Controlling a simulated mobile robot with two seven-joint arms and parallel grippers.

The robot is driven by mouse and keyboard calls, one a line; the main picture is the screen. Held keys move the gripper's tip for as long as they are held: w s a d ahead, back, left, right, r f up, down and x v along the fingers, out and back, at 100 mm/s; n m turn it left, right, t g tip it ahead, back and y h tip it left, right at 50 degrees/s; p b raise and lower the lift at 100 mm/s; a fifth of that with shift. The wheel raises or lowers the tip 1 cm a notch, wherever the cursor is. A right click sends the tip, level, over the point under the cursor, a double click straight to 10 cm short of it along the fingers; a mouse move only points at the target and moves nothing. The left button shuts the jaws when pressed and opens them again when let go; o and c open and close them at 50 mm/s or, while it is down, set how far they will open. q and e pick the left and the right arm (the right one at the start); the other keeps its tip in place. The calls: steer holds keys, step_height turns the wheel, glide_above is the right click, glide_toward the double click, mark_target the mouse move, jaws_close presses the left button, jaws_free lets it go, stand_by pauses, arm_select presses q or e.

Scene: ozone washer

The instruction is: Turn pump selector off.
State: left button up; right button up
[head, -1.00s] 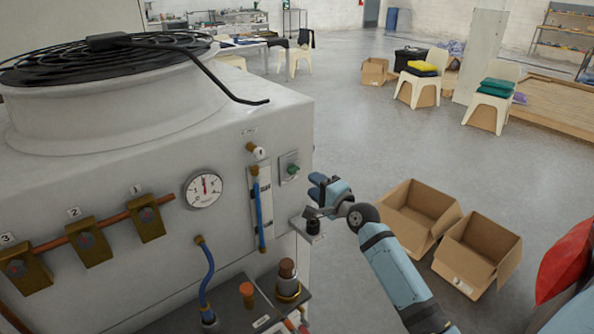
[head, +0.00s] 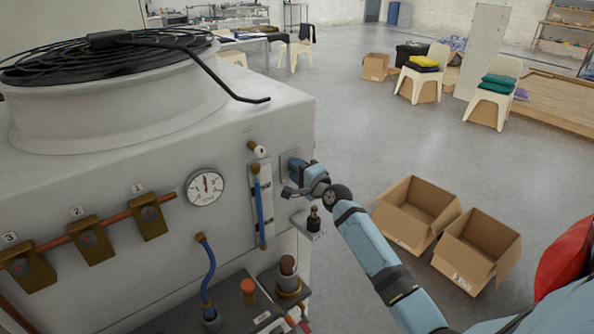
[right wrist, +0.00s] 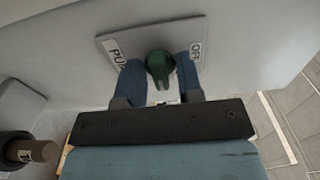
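The pump selector is a dark green knob (right wrist: 160,66) on a grey plate (right wrist: 222,32) on the machine's side. In the right wrist view, part of a "PU…" label shows left of it and an "OFF" label right of it. The knob's narrow grip points down in that view. My right gripper (right wrist: 159,80) is at the plate, with its two blue fingers apart on either side of the knob. I cannot tell whether they touch it. In the head view my right gripper (head: 297,178) hides the knob. My left gripper is out of view.
The machine carries a gauge (head: 205,187), a blue tube (head: 263,208) beside the plate and several brass valves at left. A small bracket with a dark fitting (head: 314,220) sits just below my right gripper. Open cardboard boxes (head: 420,210) stand on the floor at right.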

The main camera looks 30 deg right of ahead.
stand_by(0.3)
steer(key=shift+n+p, duration=0.4)
steer(key=shift+n, duration=8.5)
steer(key=o, duration=0.6)
